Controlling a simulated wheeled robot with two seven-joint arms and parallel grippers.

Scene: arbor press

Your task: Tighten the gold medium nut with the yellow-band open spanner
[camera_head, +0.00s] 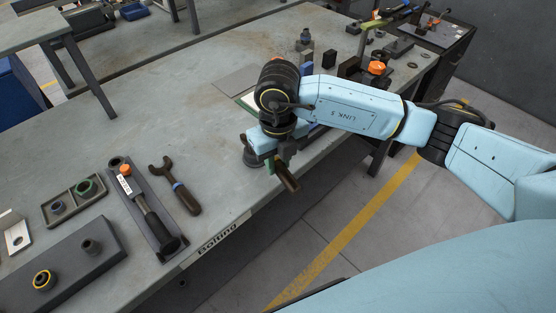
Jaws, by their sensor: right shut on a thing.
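My right gripper (283,152) is low over the front edge of the bench. It is shut on a tool whose brown handle (288,180) sticks out past the edge. The tool's head is hidden behind my gripper and wrist, and I see no yellow band on it. A dark open spanner (175,185) with a brown handle and a blue band lies on the bench to the left. A nut with a gold-yellow ring (42,280) sits on the dark block (65,262) at the lower left, far from my gripper. My left gripper is out of view.
A grey nut (91,246) is on the same block. A tray (53,213) holds small rings. A torque-wrench-like tool (148,220) lies on a dark holder. Several blocks and fittings stand at the back right. The middle of the bench (180,110) is clear.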

